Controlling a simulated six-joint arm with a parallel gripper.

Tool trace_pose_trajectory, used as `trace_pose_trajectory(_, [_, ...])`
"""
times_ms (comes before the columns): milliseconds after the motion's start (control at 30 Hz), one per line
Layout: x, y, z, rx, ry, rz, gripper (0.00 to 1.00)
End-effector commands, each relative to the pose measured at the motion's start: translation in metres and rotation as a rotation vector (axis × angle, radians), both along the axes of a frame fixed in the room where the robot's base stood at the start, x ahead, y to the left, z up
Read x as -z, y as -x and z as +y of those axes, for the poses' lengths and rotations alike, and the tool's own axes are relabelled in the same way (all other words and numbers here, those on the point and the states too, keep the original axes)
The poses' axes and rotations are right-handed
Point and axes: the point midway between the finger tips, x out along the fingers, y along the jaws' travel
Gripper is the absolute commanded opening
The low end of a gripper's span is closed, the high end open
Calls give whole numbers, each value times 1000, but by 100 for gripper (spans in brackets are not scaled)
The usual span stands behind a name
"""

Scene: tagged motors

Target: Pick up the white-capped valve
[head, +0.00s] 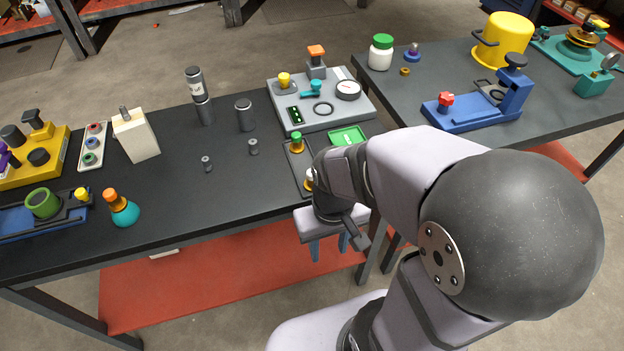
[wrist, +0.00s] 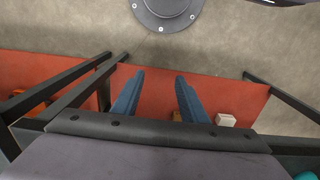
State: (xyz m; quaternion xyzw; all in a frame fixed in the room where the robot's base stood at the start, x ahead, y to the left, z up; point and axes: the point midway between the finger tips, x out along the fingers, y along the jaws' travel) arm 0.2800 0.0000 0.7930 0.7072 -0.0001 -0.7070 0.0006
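The white-capped valve (head: 309,175) stands in the head view on a dark tray (head: 296,166) near the table's front edge. It has a white top and a brass-coloured base, and my arm partly hides it. A green-capped valve (head: 296,141) stands behind it on the same tray. My gripper (head: 329,252) hangs just off the table's front edge, in front of the tray, with its blue fingers pointing down. In the wrist view the fingers of my gripper (wrist: 159,78) are apart with nothing between them. The white-capped valve does not show in the wrist view.
A grey fixture (head: 334,116) with a gauge and a green tray (head: 347,136) lie close behind. Grey cylinders (head: 245,115) stand to the left. A red lower shelf (wrist: 158,100) lies under the gripper.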

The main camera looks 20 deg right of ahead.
Motion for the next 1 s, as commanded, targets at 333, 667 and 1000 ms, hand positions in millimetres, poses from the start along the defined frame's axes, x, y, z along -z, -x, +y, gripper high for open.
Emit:
trace_pose_trajectory(333, [0,0,0,0,0,0,43])
trace_pose_trajectory(667, [-9,-12,17,-30,-41,-18,43])
trace_pose_trajectory(1000, [-65,-93,146,-215,-296,-190,43])
